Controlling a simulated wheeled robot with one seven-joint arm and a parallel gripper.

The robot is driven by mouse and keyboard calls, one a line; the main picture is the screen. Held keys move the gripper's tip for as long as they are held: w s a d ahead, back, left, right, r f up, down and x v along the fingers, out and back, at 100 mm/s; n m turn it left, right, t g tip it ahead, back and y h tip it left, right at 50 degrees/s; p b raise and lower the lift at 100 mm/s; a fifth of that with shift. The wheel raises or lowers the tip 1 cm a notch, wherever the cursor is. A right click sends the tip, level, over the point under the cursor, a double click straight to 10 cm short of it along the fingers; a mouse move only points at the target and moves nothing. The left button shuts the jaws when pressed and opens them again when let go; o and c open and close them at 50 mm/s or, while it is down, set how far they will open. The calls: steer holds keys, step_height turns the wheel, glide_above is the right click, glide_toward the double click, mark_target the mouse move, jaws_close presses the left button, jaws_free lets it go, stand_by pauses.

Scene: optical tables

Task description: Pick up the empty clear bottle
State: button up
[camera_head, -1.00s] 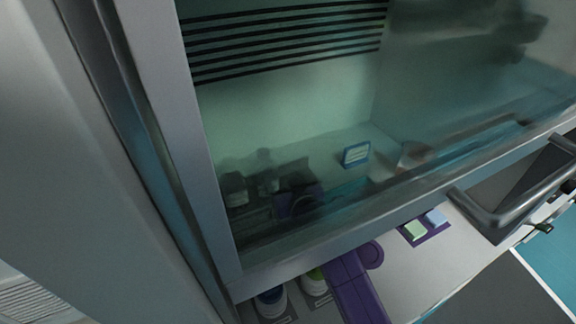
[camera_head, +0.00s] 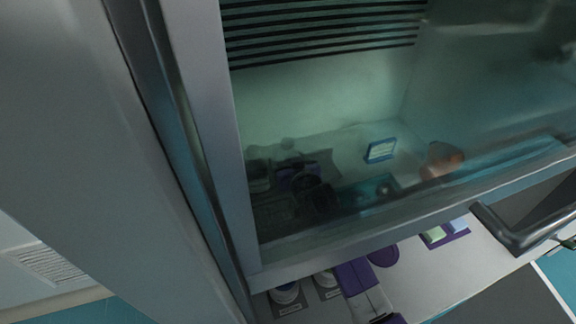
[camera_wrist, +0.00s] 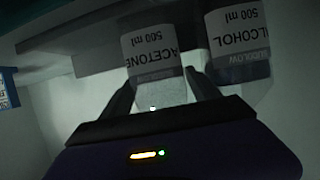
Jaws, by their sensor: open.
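In the wrist view my gripper (camera_wrist: 162,82) is open. A bottle labelled "ACETONE 500 ml" (camera_wrist: 152,50) stands in front of it, between the line of its two fingers. Its lower part looks pale and see-through; I cannot tell whether it is empty. A bottle labelled "ALCOHOL 500 ml" (camera_wrist: 238,40) stands beside it on the right, with a darker lower part. Whether the fingers touch the acetone bottle is not clear.
The hood's glass front (camera_head: 330,110) and its metal frame (camera_head: 205,130) stand between the head camera and the bottles. A blue-framed card (camera_head: 381,150) stands inside, with a brownish item (camera_head: 441,161) to its right. White containers (camera_head: 285,293) stand on the ledge outside.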

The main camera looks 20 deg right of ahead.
steer(key=c, duration=1.1)
steer(key=shift+c, duration=0.2)
